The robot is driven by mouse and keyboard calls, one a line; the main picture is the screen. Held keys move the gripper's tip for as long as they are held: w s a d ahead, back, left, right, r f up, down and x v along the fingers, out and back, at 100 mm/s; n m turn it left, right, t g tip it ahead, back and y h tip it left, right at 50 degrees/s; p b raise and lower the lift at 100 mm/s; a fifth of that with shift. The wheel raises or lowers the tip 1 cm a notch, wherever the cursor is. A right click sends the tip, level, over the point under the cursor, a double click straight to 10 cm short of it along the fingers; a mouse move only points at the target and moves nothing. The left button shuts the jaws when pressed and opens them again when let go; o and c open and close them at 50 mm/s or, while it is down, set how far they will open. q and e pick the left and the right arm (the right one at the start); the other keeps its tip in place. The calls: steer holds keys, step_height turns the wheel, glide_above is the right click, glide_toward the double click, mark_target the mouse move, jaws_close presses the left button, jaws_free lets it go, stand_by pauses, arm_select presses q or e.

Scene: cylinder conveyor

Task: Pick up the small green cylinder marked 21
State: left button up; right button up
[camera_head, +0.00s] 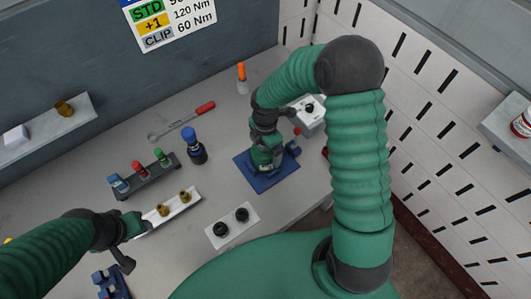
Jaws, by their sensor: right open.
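A small green cylinder (160,156) stands in a dark rack (150,181) on the left of the bench, beside a red one (138,170) and a blue one (118,183). No number on it is readable. My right gripper (266,167) is open, pointing down over a blue plate (263,185), to the right of the rack. My own green hand and wrist hide what lies directly under it. My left gripper (126,262) is at the lower left, near a white tray; its fingers are too small and dark to read.
The white tray (167,210) holds brass parts. A white plate (232,226) holds two black rings. A blue-capped dark bottle (193,146), a red-handled wrench (182,121) and an orange-topped marker (242,78) stand or lie behind. A perforated wall (440,130) bounds the right.

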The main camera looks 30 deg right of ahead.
steer(key=shift+a+f, duration=0.1)
steer(key=shift+a, duration=0.35)
steer(key=c, duration=0.4)
steer(key=shift+d, duration=0.3)
steer(key=c, duration=1.6)
